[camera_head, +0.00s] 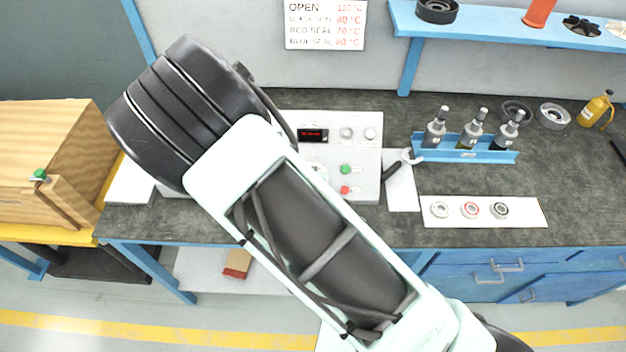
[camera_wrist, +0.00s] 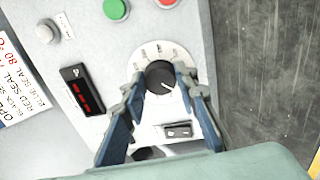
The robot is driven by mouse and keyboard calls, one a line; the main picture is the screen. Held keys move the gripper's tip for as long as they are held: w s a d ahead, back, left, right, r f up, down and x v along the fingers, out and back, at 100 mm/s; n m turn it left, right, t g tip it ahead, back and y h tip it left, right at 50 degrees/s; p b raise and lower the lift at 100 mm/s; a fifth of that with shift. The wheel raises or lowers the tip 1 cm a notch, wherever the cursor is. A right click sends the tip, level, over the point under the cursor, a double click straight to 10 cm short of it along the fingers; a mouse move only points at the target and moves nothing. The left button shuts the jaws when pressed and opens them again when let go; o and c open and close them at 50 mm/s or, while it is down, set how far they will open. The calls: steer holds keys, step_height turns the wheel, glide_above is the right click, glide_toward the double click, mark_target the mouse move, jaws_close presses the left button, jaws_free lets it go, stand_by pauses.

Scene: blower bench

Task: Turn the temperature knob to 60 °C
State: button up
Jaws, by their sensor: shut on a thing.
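The temperature knob (camera_wrist: 160,78) is black with a white pointer line, on a white dial with printed marks, in the wrist view. The pointer slants toward the lower right there; the dial numbers are too small to read. My gripper (camera_wrist: 163,88) has its two blue-grey fingers on either side of the knob, shut on it. In the head view my arm hides the gripper and the knob; only part of the white dial (camera_head: 319,169) shows. The red-digit display (camera_wrist: 82,90) sits beside the dial, and its digits cannot be read clearly; it also shows in the head view (camera_head: 313,135).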

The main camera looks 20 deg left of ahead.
steer(key=o, duration=1.2)
steer(key=shift+c, duration=0.2)
steer(key=shift+s+r, duration=0.3)
steer(key=v, duration=0.6)
steer(key=shift+s+r, duration=0.15)
steer(key=shift+s, duration=0.05)
steer(key=shift+d, duration=0.15)
